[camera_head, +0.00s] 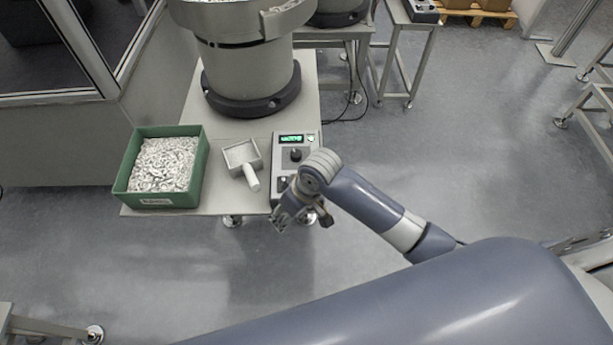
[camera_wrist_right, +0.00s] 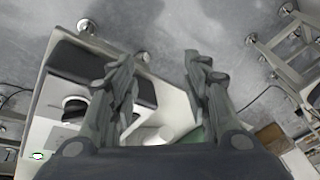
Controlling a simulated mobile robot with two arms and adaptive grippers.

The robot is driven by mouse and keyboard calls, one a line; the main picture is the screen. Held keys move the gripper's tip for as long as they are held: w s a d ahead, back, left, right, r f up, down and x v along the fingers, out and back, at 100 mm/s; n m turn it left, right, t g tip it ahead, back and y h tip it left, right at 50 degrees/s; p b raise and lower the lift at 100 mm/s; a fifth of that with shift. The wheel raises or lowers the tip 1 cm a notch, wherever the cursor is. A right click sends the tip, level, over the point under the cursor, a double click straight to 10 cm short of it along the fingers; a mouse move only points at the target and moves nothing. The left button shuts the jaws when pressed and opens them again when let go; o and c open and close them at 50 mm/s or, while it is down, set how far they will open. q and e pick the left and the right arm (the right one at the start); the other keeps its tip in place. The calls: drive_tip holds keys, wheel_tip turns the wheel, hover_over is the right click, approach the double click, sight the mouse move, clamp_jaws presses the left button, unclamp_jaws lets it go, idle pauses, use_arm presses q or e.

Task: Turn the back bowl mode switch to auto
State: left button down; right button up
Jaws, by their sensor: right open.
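A grey control box (camera_head: 281,141) with a lit green display (camera_head: 291,139) stands at the right edge of the near table. A black round knob (camera_head: 296,154) is in its middle; a lower switch (camera_head: 283,182) is partly hidden by my right gripper. My right gripper (camera_head: 301,217) is open and empty over the front end of the box. In the right wrist view its fingers (camera_wrist_right: 158,65) are spread apart, with the box's dark panel (camera_wrist_right: 88,72) and a knob (camera_wrist_right: 75,106) to their left. The switch's setting is too small to read. My left gripper is out of view.
A bowl feeder (camera_head: 237,75) stands behind the box. A scoop (camera_head: 241,155) and a green bin (camera_head: 201,165) of small parts lie to the left. Another feeder (camera_head: 337,17) and control box (camera_head: 423,12) are farther back. Open floor lies right.

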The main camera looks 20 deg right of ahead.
drive_tip(key=w+d+r+g+h, duration=0.1)
drive_tip(key=w+d+r+h, duration=0.1)
drive_tip(key=w+d+r, duration=0.3)
drive_tip(key=w+d+r+g+h, duration=0.1)
drive_tip(key=w+d+r, duration=0.1)
drive_tip(key=r, duration=0.5)
drive_tip(key=shift+n, duration=0.3)
wheel_tip(320, 180, down, 11)
drive_tip(key=shift+w+d+r+p, duration=0.1)
drive_tip(key=shift+w+r+p, duration=0.1)
drive_tip(key=shift+p, duration=0.6)
clamp_jaws()
